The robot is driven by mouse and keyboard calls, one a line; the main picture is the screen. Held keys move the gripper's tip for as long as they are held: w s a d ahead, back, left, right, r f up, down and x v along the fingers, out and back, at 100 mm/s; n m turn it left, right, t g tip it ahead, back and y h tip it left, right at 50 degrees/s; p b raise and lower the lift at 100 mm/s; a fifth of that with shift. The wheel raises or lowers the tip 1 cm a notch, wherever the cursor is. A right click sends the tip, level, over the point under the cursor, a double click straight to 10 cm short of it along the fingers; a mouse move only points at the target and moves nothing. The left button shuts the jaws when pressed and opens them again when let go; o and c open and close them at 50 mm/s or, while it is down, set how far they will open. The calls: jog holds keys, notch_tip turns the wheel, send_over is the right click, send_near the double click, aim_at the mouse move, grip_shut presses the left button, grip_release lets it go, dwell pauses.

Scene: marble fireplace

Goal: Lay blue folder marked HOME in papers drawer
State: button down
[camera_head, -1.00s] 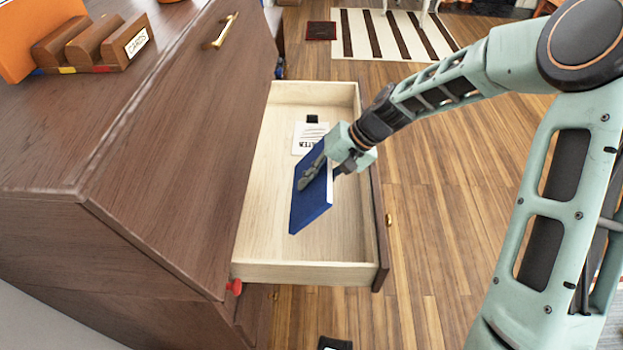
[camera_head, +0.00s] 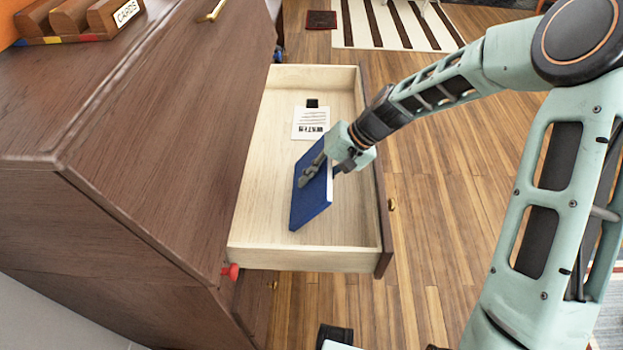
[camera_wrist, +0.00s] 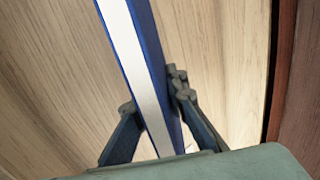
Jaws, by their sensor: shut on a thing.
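My gripper (camera_head: 325,172) is shut on the blue folder (camera_head: 311,200), which it holds tilted inside the outline of the open drawer (camera_head: 255,218). The wrist view shows the folder's white page edge (camera_wrist: 130,60) between my two fingers (camera_wrist: 155,118), with pale drawer wood behind it. Whether the folder's lower edge touches the drawer floor I cannot tell. No HOME marking is visible on the folder. A white paper card with dark print (camera_head: 311,122) lies flat in the drawer's far part.
The dark wooden cabinet (camera_head: 150,130) fills the left, with a wooden card holder labelled CARDS (camera_head: 85,17) on top. A red knob (camera_head: 231,271) sits below the drawer's near corner. The drawer floor around the folder is largely bare. Wooden floor lies to the right.

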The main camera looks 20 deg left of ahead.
jog(key=c, duration=1.8)
grip_release()
jog(key=shift+c, duration=0.2)
jog(key=v, duration=1.2)
